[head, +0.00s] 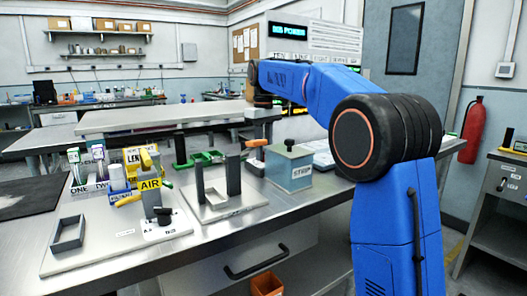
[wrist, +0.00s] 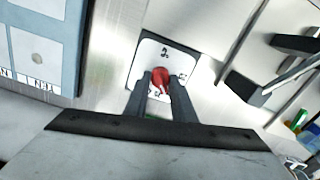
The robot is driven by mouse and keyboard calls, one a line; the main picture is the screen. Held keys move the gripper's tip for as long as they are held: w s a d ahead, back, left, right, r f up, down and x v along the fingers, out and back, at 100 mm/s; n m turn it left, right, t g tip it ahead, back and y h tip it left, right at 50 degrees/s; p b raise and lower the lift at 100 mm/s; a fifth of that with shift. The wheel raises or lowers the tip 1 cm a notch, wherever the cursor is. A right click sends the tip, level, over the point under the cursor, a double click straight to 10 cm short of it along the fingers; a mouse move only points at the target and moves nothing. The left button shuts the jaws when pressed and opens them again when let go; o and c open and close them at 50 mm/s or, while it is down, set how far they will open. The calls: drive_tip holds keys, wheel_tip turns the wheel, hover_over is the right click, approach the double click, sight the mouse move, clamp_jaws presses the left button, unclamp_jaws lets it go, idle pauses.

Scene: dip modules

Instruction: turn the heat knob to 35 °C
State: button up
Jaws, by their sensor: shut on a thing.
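In the wrist view a red knob (wrist: 161,83) sits on a white square plate (wrist: 147,52) with small dark marks around it. The marks are too small to read, so I cannot tell the knob's setting. My gripper (wrist: 160,79) has its two dark fingers on either side of the knob, shut on it. The lower part of the plate is hidden behind the fingers. In the head view my blue arm reaches away over the bench, and I cannot make out the gripper's fingers there.
On the steel bench (head: 240,226) stand a fixture with two dark posts (head: 234,174), a blue-grey box (head: 289,168) and a board with a yellow AIR tag (head: 150,184). The wrist view shows a blue-grey panel (wrist: 40,55) at left and dark blocks at right.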

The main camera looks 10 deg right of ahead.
drive_tip(key=m, duration=0.6)
drive_tip(key=shift+d+m, duration=0.15)
drive_tip(key=shift+m, duration=0.15)
idle(0.4)
drive_tip(key=o, duration=1)
drive_tip(key=shift+r, duration=0.15)
